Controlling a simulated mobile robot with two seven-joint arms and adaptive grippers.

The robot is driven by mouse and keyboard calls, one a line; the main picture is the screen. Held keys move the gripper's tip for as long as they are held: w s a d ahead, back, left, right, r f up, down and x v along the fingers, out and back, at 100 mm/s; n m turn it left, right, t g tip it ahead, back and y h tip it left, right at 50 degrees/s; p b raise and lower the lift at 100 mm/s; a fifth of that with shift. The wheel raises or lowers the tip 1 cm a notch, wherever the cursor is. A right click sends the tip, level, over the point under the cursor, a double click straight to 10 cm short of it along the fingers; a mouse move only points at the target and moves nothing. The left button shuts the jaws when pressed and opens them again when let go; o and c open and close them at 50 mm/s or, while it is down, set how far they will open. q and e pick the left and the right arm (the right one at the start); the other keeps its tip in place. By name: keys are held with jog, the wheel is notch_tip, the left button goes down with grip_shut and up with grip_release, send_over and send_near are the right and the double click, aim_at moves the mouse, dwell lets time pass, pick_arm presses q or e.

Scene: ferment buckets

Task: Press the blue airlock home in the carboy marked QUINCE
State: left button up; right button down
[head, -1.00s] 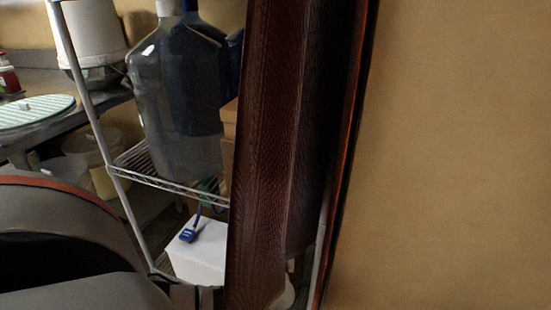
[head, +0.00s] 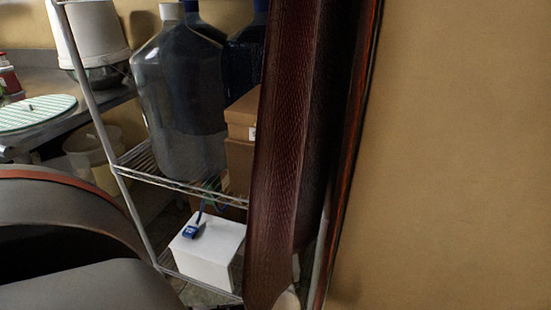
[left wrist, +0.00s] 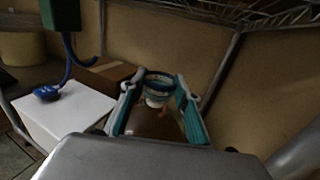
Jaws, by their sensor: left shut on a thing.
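In the left wrist view, my left gripper (left wrist: 159,108) has its teal-padded fingers shut on a round blue-rimmed piece with a whitish middle (left wrist: 158,86), which looks like the blue airlock. Below it is a smooth brown rounded surface (left wrist: 152,124), perhaps a carboy; I cannot tell whether the piece sits fully down in it. No QUINCE marking is readable in either view. My left gripper is hidden in the head view, and my right gripper does not show.
A dark red-brown upright panel (head: 290,150) blocks the middle of the head view. Behind it, a wire shelf (head: 175,178) bears large grey-blue carboys (head: 180,100) and cardboard boxes (head: 240,120). A white box (head: 212,258) below carries a blue corded device (head: 194,231). Bare wall lies right.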

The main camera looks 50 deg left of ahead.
pick_arm(q)
jog(key=v, duration=1)
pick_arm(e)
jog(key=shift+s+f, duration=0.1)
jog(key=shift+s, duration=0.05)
pick_arm(q)
jog(key=shift+x, duration=0.75)
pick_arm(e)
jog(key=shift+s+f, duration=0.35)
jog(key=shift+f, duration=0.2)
